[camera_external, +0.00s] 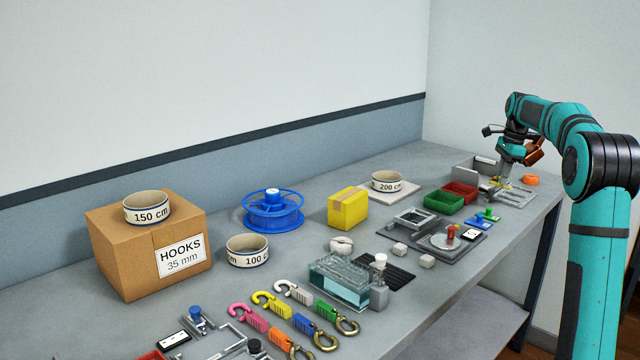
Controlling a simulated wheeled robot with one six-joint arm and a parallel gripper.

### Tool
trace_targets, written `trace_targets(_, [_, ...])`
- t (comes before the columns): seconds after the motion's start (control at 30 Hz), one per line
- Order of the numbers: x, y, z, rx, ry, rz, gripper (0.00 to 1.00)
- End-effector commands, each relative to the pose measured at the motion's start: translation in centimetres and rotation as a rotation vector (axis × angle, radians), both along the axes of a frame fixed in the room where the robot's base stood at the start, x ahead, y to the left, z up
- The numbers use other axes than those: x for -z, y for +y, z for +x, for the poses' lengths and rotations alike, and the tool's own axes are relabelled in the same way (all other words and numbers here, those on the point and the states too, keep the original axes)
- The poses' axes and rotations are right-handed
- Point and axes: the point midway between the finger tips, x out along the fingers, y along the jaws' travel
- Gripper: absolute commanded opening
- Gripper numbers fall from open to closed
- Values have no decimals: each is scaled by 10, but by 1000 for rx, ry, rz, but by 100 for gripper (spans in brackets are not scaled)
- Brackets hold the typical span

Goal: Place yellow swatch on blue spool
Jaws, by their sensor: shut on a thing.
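My gripper (505,180) is at the far right end of the bench, pointing down and far from the spool. It is shut on a small yellow piece, which looks like the yellow swatch (497,184), low over a grey metal holder. The fingers and the small size hide most of the swatch's shape, and I cannot tell whether it touches the holder.
A yellow box (348,210), a "200 cm" strap roll (387,181) and green (444,201) and red (461,192) bins stand between gripper and spool. A cardboard box (135,260) and a "100 cm" roll (246,252) flank the spool. Coloured hooks (276,304) lie in front.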

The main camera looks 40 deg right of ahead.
Motion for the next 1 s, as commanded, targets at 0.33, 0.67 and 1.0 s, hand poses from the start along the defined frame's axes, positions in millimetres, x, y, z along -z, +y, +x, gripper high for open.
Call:
trace_targets(0.33, [-17, 2, 4, 0, 1, 1, 0])
trace_targets(0.67, [-33, 43, 93, -8, 5, -4, 0])
trace_targets(1.0, [-55, 126, 211, -9, 8, -7, 0])
